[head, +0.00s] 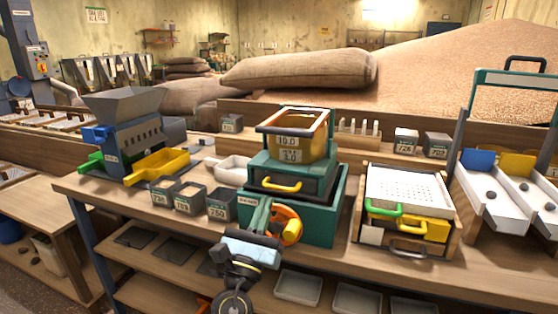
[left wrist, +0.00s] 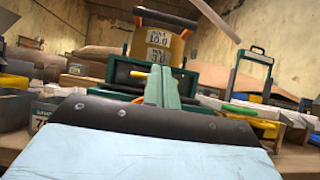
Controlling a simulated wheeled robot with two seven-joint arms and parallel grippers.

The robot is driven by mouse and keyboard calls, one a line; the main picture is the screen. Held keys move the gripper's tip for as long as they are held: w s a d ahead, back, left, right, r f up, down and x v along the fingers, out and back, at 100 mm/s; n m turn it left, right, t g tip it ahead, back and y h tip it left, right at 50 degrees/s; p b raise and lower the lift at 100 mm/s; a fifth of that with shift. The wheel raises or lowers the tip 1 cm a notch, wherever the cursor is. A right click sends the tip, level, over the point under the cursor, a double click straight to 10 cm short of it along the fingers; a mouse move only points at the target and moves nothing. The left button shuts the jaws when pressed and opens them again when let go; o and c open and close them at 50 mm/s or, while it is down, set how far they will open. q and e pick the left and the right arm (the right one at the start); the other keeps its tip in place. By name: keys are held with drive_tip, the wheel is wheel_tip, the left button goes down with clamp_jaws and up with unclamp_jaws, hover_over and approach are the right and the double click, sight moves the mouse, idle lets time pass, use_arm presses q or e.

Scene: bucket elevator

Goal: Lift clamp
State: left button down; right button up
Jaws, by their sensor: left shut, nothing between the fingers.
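My left gripper (head: 261,206) is shut and empty; its green fingers point up and away in front of the teal machine (head: 325,212). In the left wrist view the shut fingers (left wrist: 158,78) stand before the same machine. An orange round part (head: 291,228) shows just right of the fingers; I cannot tell whether they touch it. The machine carries a yellow-handled drawer (head: 281,186) and an orange-rimmed yellow box (head: 292,145) marked with numbers. No part is plainly marked as a clamp, so I cannot tell which one it is. My right gripper is not in view.
Small grey bins (head: 222,204) stand left of the machine, near a grey hopper (head: 123,105) with a yellow tray (head: 160,166). A white perforated tray (head: 405,188) with a green handle (head: 384,208) stands at right. White chutes (head: 492,190) lie farther right.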

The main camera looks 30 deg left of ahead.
use_arm(q)
drive_tip(key=shift+r, duration=0.1)
